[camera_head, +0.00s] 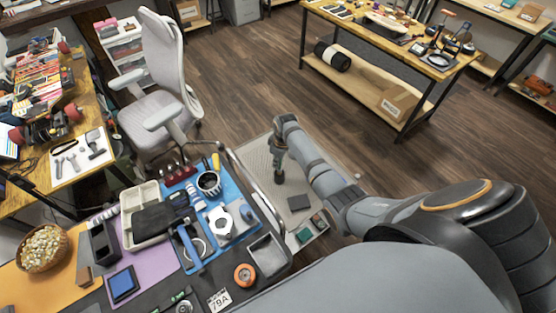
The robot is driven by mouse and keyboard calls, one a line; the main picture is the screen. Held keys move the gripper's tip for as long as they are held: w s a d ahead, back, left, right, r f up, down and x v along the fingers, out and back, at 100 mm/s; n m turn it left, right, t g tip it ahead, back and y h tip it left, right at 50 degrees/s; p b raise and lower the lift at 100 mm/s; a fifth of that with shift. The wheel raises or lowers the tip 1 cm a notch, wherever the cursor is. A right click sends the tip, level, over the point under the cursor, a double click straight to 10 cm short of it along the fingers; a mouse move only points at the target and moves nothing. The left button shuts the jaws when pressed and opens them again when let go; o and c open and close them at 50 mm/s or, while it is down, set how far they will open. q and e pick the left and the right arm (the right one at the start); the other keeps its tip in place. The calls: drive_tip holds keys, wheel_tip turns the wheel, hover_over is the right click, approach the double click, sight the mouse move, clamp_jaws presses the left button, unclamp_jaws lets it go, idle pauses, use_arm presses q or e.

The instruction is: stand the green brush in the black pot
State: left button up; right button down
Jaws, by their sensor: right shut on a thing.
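My right gripper (278,164) points down beside the right edge of the workbench, above a light grey mat. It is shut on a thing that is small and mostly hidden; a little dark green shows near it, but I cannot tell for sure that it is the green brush. A dark round pot with a pale rim (209,184) stands on the blue mat, left of my right gripper and apart from it. A yellow-handled tool shows at its back edge. My left gripper is not in view.
A grey chair (160,80) stands behind. The floor (240,70) beyond is clear.

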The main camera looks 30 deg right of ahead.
drive_tip(key=shift+f+b, duration=0.85)
drive_tip(key=shift+f, duration=0.75)
drive_tip(key=c, duration=1.2)
unclamp_jaws()
drive_tip(key=shift+r, duration=0.35)
drive_tip(key=r, duration=0.3)
drive_tip(key=s+r, duration=0.1)
drive_tip(key=r, duration=0.7)
drive_tip(key=shift+s+d+r, duration=0.15)
drive_tip(key=shift+s+d, duration=0.05)
drive_tip(key=shift+d, duration=0.2)
